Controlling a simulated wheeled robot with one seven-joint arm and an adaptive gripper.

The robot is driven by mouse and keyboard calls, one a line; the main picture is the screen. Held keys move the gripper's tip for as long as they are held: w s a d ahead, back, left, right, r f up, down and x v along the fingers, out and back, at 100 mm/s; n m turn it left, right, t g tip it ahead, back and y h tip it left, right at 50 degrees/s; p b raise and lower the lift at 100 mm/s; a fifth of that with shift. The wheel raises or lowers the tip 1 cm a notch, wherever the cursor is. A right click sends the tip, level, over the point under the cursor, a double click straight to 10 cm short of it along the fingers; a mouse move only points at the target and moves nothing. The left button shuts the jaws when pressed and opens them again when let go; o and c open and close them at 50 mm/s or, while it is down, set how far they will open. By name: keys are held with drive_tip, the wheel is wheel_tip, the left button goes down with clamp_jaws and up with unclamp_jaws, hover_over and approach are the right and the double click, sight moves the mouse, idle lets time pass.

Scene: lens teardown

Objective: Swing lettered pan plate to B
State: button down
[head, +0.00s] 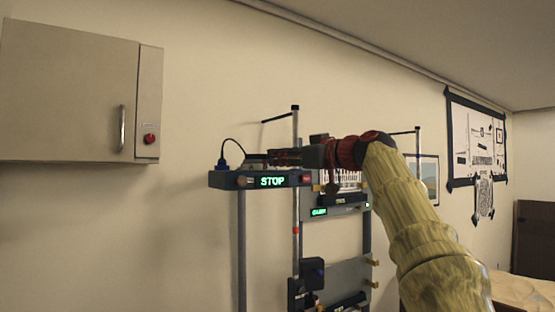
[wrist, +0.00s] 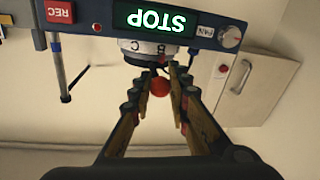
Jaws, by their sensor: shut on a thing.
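Whether the ball is joined to the plate is hidden. In the head view my gripper (head: 272,157) reaches left above the control box (head: 228,180), which shows green STOP.
A PAN knob (wrist: 230,37) and a red REC button (wrist: 59,11) sit on the box face. A wall cabinet (head: 70,90) with a red button hangs at left. A dark post rack (head: 297,230) with shelves stands below my arm. The wall between cabinet and rack is bare.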

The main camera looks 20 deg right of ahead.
drive_tip(key=shift+w+d+n+y, duration=0.1)
drive_tip(key=shift+d+n+y, duration=0.2)
drive_tip(key=shift+d+y, duration=0.1)
drive_tip(key=shift+f, duration=0.1)
drive_tip(key=c, duration=1.7)
unclamp_jaws()
drive_tip(key=v, duration=1.2)
drive_tip(key=shift+r, duration=0.25)
